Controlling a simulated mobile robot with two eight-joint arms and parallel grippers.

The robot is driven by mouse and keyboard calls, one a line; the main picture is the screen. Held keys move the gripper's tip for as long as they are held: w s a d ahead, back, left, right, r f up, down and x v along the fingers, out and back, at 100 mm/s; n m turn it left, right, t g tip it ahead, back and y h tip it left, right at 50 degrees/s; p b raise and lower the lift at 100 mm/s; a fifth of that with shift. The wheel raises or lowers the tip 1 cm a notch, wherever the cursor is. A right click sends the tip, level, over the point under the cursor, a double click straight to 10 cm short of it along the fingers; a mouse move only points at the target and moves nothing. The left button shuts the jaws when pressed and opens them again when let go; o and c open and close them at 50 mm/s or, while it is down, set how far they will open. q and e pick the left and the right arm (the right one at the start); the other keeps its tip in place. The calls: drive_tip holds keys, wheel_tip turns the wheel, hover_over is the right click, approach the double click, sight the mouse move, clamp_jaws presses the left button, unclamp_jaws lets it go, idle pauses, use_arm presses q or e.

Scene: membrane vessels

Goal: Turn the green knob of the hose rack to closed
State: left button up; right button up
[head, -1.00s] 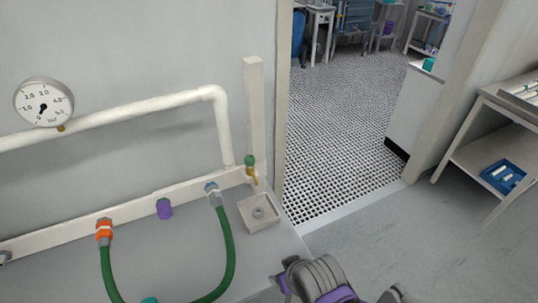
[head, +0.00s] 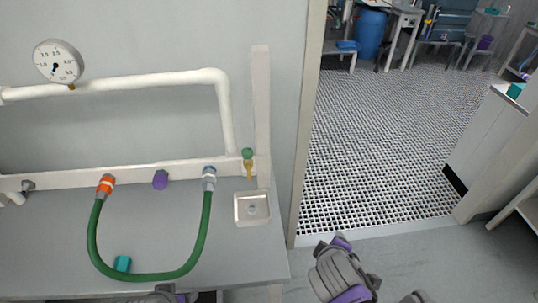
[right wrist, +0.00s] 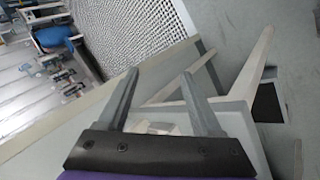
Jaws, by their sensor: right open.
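The green knob (head: 247,154) sits on a small brass tap at the right end of the white hose rack (head: 130,174), beside an upright post. It stands above a small square drain basin (head: 252,208). In the head view, grey and purple parts of my arms show along the bottom edge, well below and apart from the knob, with no fingertips visible there. In the right wrist view my right gripper (right wrist: 158,76) is open, with nothing held between its fingers. I cannot make out the knob in that view. My left gripper is not in view.
A green hose (head: 150,278) loops between the orange coupling (head: 105,185) and the blue-grey coupling (head: 209,178). A purple cap (head: 160,180) sits between them. A pressure gauge (head: 58,62) is above. The doorway is right of the post.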

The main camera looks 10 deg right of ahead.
drive_tip(key=w+r+n+t, duration=0.1)
drive_tip(key=w+n+t, duration=0.1)
drive_tip(key=w+n, duration=0.15)
drive_tip(key=n+t+y+b, duration=0.3)
drive_tip(key=n+t, duration=0.6)
drive_tip(key=n, duration=1.3)
approach(247, 157)
drive_tip(key=w, duration=0.1)
drive_tip(key=shift+h, duration=0.4)
drive_tip(key=w, duration=1)
drive_tip(key=shift+w+d+r, duration=0.15)
drive_tip(key=shift+w+d, duration=0.05)
drive_tip(key=shift+w, duration=0.05)
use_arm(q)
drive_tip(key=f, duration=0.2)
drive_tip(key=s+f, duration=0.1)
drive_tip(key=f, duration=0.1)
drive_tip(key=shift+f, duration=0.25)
use_arm(e)
clamp_jaws()
